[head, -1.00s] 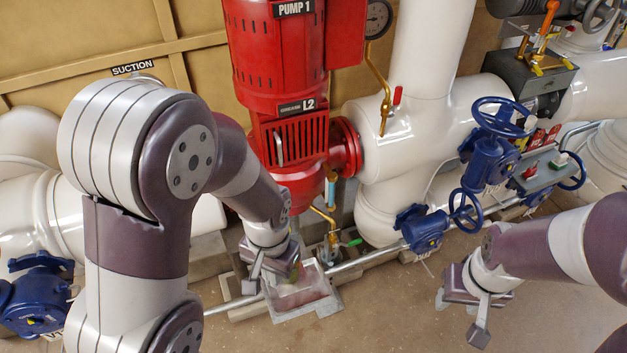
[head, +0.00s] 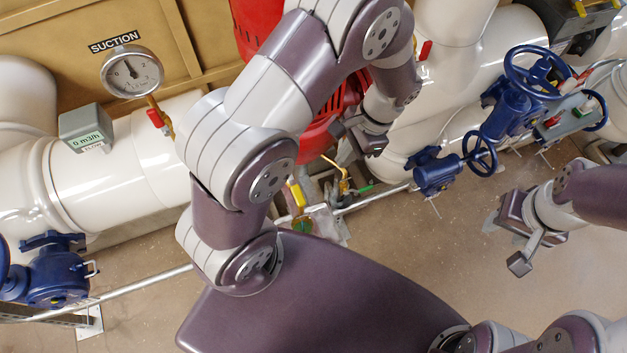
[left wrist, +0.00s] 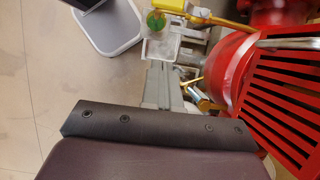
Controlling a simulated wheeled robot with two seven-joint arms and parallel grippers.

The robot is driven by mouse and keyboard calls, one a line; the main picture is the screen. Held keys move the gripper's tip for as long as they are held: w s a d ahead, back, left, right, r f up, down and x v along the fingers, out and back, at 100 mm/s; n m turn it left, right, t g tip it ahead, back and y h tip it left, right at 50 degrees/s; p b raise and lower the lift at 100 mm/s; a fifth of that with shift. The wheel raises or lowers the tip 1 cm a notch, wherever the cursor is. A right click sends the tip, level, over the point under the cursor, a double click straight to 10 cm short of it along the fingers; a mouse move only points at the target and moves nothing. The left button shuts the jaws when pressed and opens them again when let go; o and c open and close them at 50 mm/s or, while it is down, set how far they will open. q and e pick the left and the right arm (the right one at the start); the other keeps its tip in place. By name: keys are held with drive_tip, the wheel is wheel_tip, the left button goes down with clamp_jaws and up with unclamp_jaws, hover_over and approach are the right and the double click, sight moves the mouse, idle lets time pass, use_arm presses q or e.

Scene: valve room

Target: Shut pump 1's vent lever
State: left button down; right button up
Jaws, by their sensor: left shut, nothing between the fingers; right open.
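The red pump (head: 320,135) is largely hidden behind my left arm in the head view. Its slotted red housing (left wrist: 285,85) fills the right of the left wrist view. A yellow lever (head: 297,195) stands by the pump's foot, partly behind my arm; it also shows at the top of the left wrist view (left wrist: 208,17). No label shows whether it is the vent lever. My left gripper (head: 373,148) is shut and empty, in front of the pump's right side; its fingers (left wrist: 162,75) point toward a clear cup (left wrist: 160,48). My right gripper (head: 507,243) is open over bare floor.
A thin brass pipe (head: 343,172) and a small green handle (head: 362,189) are just right of the yellow lever. Blue handwheel valves (head: 535,72) stand at the right. The suction gauge (head: 132,72) and white piping (head: 110,180) are at the left. A grey rail runs low across.

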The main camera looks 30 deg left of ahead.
sight(294, 187)
use_arm(q)
drive_tip(key=s+a+f+p, duration=0.4)
drive_tip(key=s+a+f, duration=0.1)
drive_tip(key=f, duration=0.3)
drive_tip(key=shift+s+f, duration=0.3)
drive_tip(key=shift+s, duration=0.15)
use_arm(e)
wheel_tip(294, 187, up, 4)
drive_tip(key=shift+r, duration=0.1)
use_arm(q)
drive_tip(key=shift+w, duration=0.15)
use_arm(e)
drive_tip(key=shift+w, duration=0.1)
use_arm(q)
drive_tip(key=shift+f, duration=0.1)
